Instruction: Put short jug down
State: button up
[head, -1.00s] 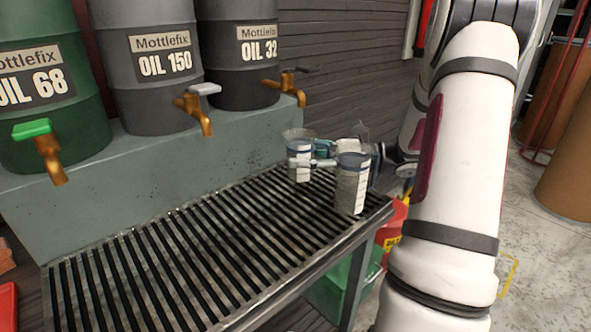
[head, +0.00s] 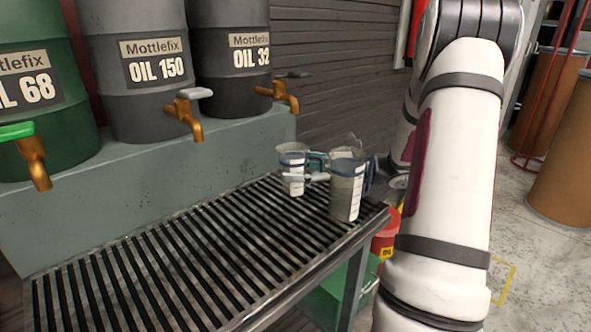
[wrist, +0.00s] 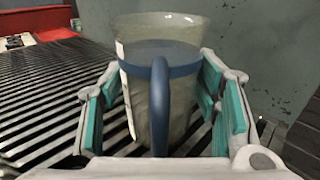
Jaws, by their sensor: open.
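Two clear measuring jugs with blue bands and white scale labels stand at the right end of the slatted rack (head: 150,262). The shorter, farther jug (head: 291,182) stands upright on the slats. The taller, nearer jug (head: 343,200) partly hides my gripper. My gripper (head: 316,168) is open beside the short jug, reaching from the right. In the wrist view the short jug (wrist: 185,53) stands between my open teal-padded fingers (wrist: 160,108), with its blue handle toward me. Gaps show at both sides of it.
Oil drums (head: 135,75) with taps (head: 187,113) stand on the grey ledge (head: 160,165) behind the rack. A red container (head: 386,240) and a green box (head: 325,300) are below the rack's right end. The rack's left and middle are clear.

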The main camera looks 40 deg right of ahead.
jog(key=p+v, duration=0.2)
jog(key=v, duration=0.5)
jog(key=shift+s+d+r, duration=0.1)
jog(key=shift+s+d, duration=0.05)
jog(key=shift+d, duration=0.05)
dwell(0.3)
